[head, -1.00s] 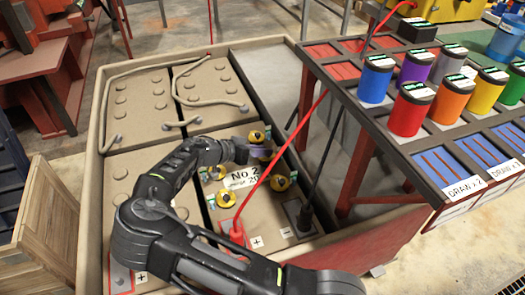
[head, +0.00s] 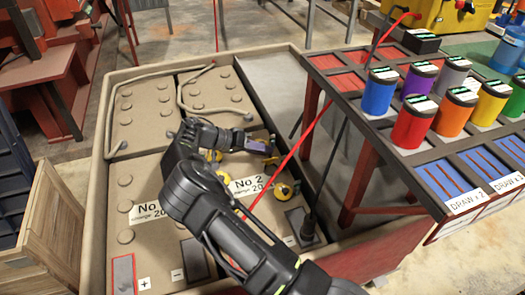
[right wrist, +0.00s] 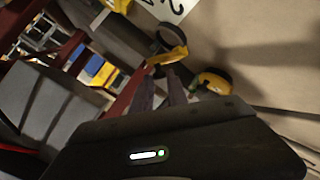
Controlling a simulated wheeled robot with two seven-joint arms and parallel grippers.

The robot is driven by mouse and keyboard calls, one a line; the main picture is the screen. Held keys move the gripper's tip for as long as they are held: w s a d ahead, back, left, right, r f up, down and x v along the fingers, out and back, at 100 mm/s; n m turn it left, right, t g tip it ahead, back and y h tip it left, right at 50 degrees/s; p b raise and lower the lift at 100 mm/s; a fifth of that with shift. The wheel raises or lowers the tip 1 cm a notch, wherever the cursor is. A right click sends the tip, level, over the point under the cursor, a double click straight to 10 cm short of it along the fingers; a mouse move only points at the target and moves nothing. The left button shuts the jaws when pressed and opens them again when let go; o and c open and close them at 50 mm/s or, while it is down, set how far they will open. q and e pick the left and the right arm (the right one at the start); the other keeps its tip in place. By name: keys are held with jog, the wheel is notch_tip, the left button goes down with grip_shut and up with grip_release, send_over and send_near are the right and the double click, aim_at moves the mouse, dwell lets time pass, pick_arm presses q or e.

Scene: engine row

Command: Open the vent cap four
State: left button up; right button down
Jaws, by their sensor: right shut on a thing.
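My right gripper (head: 262,147) is at the far right end of the second battery, shut on a yellow vent cap (head: 271,158). In the right wrist view, the fingertips (right wrist: 163,75) meet the raised yellow part of this cap (right wrist: 170,56), beside its dark round rim. A yellow cap (right wrist: 212,80) also shows right of the fingers in the right wrist view. A further yellow cap (head: 214,155) shows partly behind my right arm. I cannot read which cap is number four. My left gripper is out of view.
Red cable (head: 283,163) and black cable (head: 327,165) rise from the battery terminals, close to the gripper's right. A dark rack (head: 372,112) with coloured cylinders stands right of the batteries. The raised tray rim (head: 100,135) surrounds them. Grey hoses cross the far batteries.

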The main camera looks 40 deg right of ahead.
jog(key=c, duration=1.3)
grip_release()
jog(key=shift+c, duration=0.2)
jog(key=shift+a, duration=0.1)
jog(key=p+v, duration=0.4)
jog(key=v, duration=0.3)
jog(key=shift+a+r, duration=0.15)
jog(key=shift+a, duration=0.15)
jog(key=shift+w, duration=0.15)
